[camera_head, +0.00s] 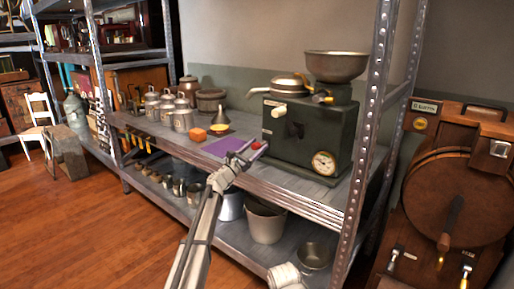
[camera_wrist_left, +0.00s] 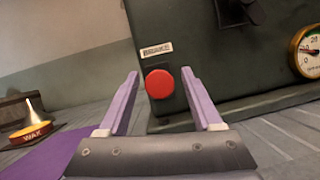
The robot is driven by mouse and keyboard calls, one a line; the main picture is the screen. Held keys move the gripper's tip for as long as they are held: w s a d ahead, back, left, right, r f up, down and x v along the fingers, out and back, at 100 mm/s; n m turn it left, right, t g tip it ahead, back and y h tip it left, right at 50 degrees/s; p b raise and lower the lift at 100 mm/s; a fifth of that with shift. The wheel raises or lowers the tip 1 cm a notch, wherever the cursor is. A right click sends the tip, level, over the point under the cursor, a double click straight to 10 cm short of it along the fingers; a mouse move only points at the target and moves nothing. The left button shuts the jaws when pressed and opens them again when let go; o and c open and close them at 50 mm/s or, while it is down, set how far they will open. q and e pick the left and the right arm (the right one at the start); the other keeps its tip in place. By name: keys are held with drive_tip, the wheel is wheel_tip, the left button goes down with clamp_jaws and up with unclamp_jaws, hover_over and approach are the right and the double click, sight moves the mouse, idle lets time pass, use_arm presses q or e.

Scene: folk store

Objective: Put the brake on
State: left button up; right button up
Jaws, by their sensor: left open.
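The brake is a red round button (camera_wrist_left: 159,84) on the front of a dark green machine (camera_wrist_left: 185,35), under a small plate reading BRAKE (camera_wrist_left: 157,50). The button also shows in the head view (camera_head: 256,145), at the machine's lower left. My left gripper (camera_head: 248,151) is open and empty, just in front of the button. In the left wrist view its two purple-grey fingers (camera_wrist_left: 160,84) stand on either side of the button, and I see no contact. My right gripper is not in view.
The machine stands on a metal shelf (camera_head: 300,195) with a pressure dial (camera_head: 323,163) and a bowl (camera_head: 335,65) on top. A purple mat (camera_head: 222,147) and a yellow WAX dish (camera_wrist_left: 30,132) lie to its left. A shelf post (camera_head: 365,130) rises at right.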

use_arm(q)
drive_tip(key=b+v, duration=0.2)
drive_tip(key=v, duration=0.5)
drive_tip(key=shift+s+a+f+b, duration=0.15)
drive_tip(key=shift+s+f+b, duration=0.05)
drive_tip(key=shift+b, duration=0.15)
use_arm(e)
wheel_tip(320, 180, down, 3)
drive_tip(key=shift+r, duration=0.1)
